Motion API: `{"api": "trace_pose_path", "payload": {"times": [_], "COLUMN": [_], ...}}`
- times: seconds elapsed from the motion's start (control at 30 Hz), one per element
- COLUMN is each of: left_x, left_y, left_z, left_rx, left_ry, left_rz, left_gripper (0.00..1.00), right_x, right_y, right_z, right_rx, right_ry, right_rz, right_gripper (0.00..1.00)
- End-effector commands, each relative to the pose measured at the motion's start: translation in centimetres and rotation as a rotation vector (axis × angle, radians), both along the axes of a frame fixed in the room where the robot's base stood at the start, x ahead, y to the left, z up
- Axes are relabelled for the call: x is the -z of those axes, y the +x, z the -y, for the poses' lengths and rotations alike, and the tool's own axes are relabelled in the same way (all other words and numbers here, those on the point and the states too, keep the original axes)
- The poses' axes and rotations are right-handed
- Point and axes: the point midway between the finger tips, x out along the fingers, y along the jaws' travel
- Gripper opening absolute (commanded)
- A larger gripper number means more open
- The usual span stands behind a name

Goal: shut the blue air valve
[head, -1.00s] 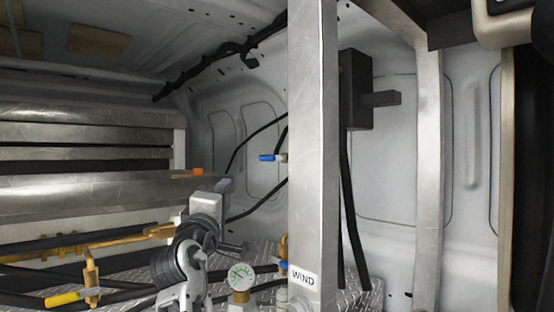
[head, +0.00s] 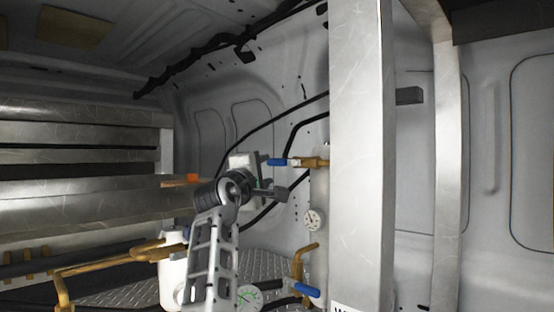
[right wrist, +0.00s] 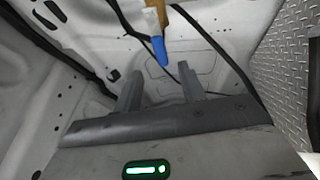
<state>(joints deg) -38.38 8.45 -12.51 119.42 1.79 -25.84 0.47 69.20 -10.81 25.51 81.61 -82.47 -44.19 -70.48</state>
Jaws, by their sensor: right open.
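A blue valve handle (head: 278,162) sits on a brass valve body (head: 311,162) beside the metal post. The handle points left, roughly level. In the right wrist view the blue handle (right wrist: 160,50) hangs from the brass body (right wrist: 178,20), beyond the finger gap. My right gripper (head: 268,181) is close to the handle, a little below and left of it; its open fingers (right wrist: 160,86) hold nothing. A second blue handle (head: 307,290) is on a brass fitting lower down. I cannot tell from labels which is the air valve. My left gripper is not in view.
The wide metal post (head: 360,150) stands just right of the valve. Black hoses (head: 262,122) run behind it along the white wall.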

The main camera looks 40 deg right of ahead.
Motion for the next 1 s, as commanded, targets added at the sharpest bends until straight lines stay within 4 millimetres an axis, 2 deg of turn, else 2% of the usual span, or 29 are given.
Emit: {"api": "trace_pose_path", "payload": {"times": [0.03,0.2,0.4,0.6,0.9,0.97,1.0], "left_x": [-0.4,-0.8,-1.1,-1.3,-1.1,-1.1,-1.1], "left_y": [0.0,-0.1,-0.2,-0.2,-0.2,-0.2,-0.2], "left_z": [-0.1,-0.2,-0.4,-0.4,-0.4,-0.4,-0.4], "left_rx": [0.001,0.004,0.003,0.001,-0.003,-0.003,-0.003], "left_ry": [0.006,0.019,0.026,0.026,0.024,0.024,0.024], "left_rz": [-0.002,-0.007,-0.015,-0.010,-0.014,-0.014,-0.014], "left_gripper": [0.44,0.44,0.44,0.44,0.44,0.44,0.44], "right_x": [-0.6,-1.2,-1.7,-1.8,-1.8,-1.8,-1.8], "right_y": [0.5,2.2,3.8,4.5,4.6,4.6,4.6], "right_z": [1.1,4.4,7.2,8.5,8.7,8.7,8.7], "right_rx": [0.002,0.001,0.000,-0.001,-0.001,-0.001,-0.001], "right_ry": [0.000,0.001,-0.001,0.000,0.000,0.000,0.000], "right_rz": [-0.002,0.000,-0.002,0.000,0.001,0.001,0.001], "right_gripper": [0.41,0.41,0.41,0.41,0.41,0.27,0.15]}}
